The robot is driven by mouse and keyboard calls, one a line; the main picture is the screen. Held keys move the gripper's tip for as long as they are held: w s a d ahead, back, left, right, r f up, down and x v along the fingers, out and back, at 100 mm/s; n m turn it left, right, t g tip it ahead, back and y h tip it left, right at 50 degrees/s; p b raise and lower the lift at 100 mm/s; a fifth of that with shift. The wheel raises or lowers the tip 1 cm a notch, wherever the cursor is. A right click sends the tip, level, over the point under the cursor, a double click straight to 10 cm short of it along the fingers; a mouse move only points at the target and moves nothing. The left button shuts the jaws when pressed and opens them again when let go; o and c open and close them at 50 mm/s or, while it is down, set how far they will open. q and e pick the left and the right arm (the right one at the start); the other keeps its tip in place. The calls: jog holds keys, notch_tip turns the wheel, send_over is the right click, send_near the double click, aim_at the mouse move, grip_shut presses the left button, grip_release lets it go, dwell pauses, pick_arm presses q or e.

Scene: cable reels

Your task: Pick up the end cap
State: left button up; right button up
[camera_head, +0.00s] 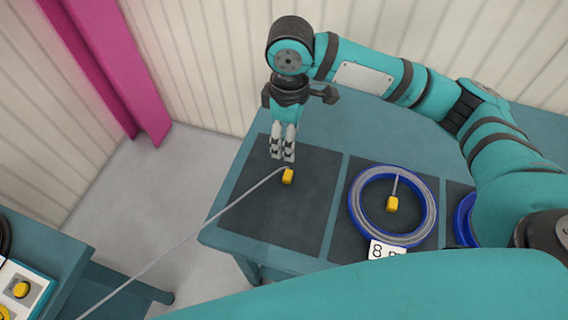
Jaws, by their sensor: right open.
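A yellow end cap (287,176) sits at the end of a grey cable (190,222) over the dark mat (315,205) on the table's left. My right gripper (283,158) points down just above and behind this cap in the picture. Its fingers are open, and I see nothing between them; whether a fingertip touches the cap I cannot tell. A second yellow end cap (392,204) lies inside the blue-rimmed cable reel (355,215) on the middle mat, on a short grey cable end. My left gripper is not in view.
The cable runs from the table (215,232) across the gap to the lower left. Another blue reel (463,220) is partly hidden by my right arm. A white label (386,250) is at the middle reel's front. A second table (50,245) with a yellow-buttoned panel (36,290) stands lower left.

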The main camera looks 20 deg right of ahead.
notch_tip(320, 180, down, 6)
send_over(288, 174)
jog(key=f, duration=0.5)
jog(key=shift+s+a+p, duration=0.1)
jog(key=shift+s+p, duration=0.25)
jog(key=f, duration=0.5)
jog(key=shift+w+p, duration=0.35)
jog(key=shift+p, duration=0.05)
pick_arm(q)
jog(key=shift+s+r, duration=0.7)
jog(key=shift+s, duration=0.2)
pick_arm(e)
jog(key=shift+c, duration=0.3)
jog(key=c, duration=1)
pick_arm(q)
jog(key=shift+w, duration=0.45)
pick_arm(e)
jog(key=shift+r, duration=0.15)
